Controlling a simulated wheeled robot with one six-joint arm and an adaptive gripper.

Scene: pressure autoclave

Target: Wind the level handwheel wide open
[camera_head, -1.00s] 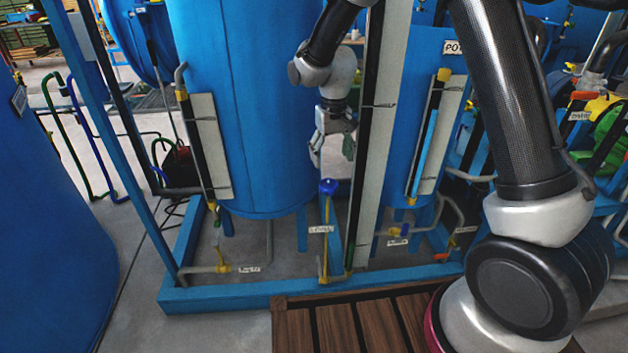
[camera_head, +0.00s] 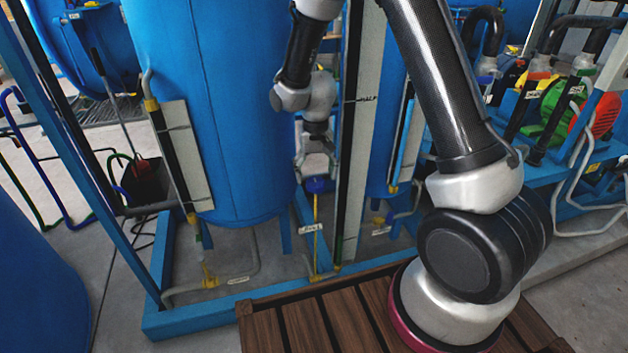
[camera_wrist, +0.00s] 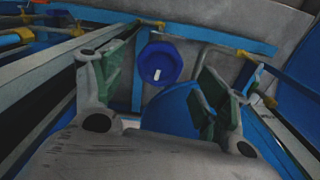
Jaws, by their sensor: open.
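The level handwheel is a small blue wheel (camera_head: 315,185) on top of an upright yellow stem, low in front of the tall blue tank. In the wrist view the handwheel (camera_wrist: 159,63) is seen from above, with a white mark on its face. My gripper (camera_head: 315,172) points down just above the handwheel, its fingers spread. In the wrist view my gripper (camera_wrist: 165,85) has its green-padded fingers apart, one to each side of the wheel. Nothing is held between them. Whether a finger touches the rim cannot be told.
The tall blue tank (camera_head: 215,110) stands just left of my gripper. A white gauge board (camera_head: 352,130) rises close on its right. A blue frame rail (camera_head: 200,318) and a slatted wooden platform (camera_head: 330,318) lie below. Pipes and green equipment (camera_head: 560,110) fill the right.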

